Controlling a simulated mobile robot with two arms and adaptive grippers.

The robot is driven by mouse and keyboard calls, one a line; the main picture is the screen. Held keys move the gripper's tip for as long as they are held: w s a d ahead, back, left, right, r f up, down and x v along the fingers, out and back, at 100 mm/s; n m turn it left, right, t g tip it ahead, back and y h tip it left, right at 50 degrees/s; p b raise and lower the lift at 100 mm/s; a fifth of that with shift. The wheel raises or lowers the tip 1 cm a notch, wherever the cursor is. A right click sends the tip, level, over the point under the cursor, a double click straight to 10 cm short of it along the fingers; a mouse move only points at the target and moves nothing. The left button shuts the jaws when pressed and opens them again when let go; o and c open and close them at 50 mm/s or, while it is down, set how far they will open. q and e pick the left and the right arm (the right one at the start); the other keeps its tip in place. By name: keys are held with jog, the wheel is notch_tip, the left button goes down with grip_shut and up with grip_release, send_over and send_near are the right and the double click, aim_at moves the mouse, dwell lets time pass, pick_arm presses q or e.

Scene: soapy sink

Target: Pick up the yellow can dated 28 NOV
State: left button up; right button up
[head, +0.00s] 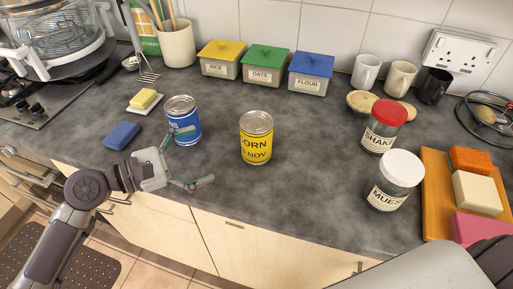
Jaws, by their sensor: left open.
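The yellow can (256,138) stands upright on the dark counter (300,190) near the middle. Its label reads "CORN" with a date ending in "NOV"; the day number is only partly readable. A blue can (183,118) stands upright to its left, farther along the counter. My left gripper (194,158) is open and empty at the counter's front edge. Its fingers point right, one just in front of the blue can and overlapping it in the picture, the other nearer the edge. The yellow can is right of the fingertips, apart from them. My right gripper is not in view.
Rice (220,59), oats (265,64) and flour (310,72) boxes stand at the back. A red-lidded jar (383,127) and a white-lidded jar (396,180) stand right, beside a wooden board (436,190). A blue sponge (121,135) lies left. Counter right of the yellow can is clear.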

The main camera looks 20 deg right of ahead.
aim_at(244, 137)
pick_arm(q)
jog(key=n, duration=0.2)
jog(key=n+h, duration=0.1)
jog(key=n, duration=0.1)
jog(key=shift+f+t+b, duration=0.3)
jog(key=shift+f, duration=0.1)
jog(key=shift+d+n, duration=0.25)
jog(key=shift+n, duration=0.35)
jog(key=x, duration=0.3)
jog(key=p+x, duration=0.1)
jog(key=x, duration=0.3)
jog(key=shift+w+d+r, duration=0.1)
jog(key=shift+d+r, duration=0.05)
jog(key=shift+r, duration=0.05)
jog(key=shift+w+p+x, duration=0.15)
jog(key=shift+p+x, duration=0.1)
jog(key=shift+x, duration=1.3)
jog(key=shift+w+p+x, duration=0.15)
jog(key=shift+p+x, duration=0.05)
jog(key=shift+x, duration=1.3)
jog(key=shift+f, duration=0.1)
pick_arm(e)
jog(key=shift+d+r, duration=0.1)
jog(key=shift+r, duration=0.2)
pick_arm(q)
jog(key=shift+c, duration=0.2)
jog(key=c, duration=1.6)
